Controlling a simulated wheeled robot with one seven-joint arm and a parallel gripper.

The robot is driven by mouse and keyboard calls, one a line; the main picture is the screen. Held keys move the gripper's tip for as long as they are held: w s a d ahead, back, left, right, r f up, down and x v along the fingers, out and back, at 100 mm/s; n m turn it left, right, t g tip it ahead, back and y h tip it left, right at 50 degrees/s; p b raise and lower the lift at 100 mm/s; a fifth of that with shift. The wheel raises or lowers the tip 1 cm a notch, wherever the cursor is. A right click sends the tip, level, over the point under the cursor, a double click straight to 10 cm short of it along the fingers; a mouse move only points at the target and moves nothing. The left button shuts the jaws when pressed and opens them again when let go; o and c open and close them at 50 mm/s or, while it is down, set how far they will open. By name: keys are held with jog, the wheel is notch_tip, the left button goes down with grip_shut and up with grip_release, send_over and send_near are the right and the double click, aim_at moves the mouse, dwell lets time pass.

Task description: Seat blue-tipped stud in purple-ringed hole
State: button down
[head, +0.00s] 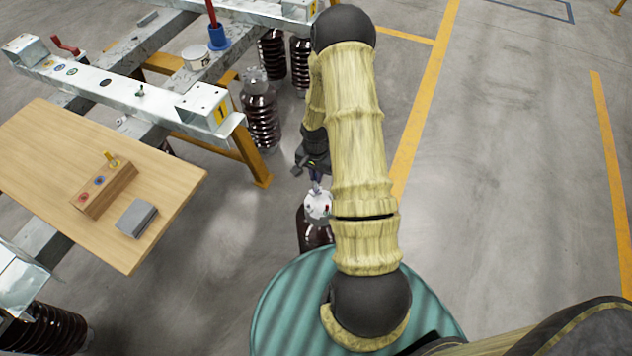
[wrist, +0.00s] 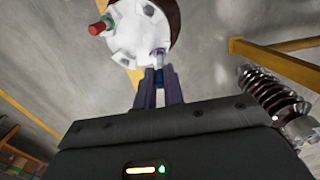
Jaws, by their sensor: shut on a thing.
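My gripper (wrist: 158,92) is shut on a stud with a silver shank (wrist: 160,58). A blue part of the stud (wrist: 158,76) shows between the fingertips. The shank's far end overlaps the edge of a white cap (wrist: 122,30) in the wrist view. I cannot tell whether it is in a hole there or only in front. In the head view my gripper (head: 316,176) is just above the white cap (head: 318,204), which tops a dark brown insulator (head: 312,235). A red-tipped stud (wrist: 98,28) stands out from the cap.
A wooden table (head: 50,150) at left bears a wooden block (head: 118,182) with coloured rings and a yellow-tipped stud (head: 111,158), plus a grey box (head: 137,218). A metal beam (head: 85,80) lies behind. A ribbed teal surface (head: 285,310) is below my arm. Open floor lies right.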

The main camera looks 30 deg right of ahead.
jog(key=shift+f+b, duration=0.3)
jog(key=shift+f, duration=1.6)
jog(key=shift+f, duration=0.1)
jog(key=c, duration=1.5)
grip_release()
notch_tip(320, 180, up, 12)
jog(key=shift+r+p, duration=0.15)
jog(key=shift+p, duration=0.85)
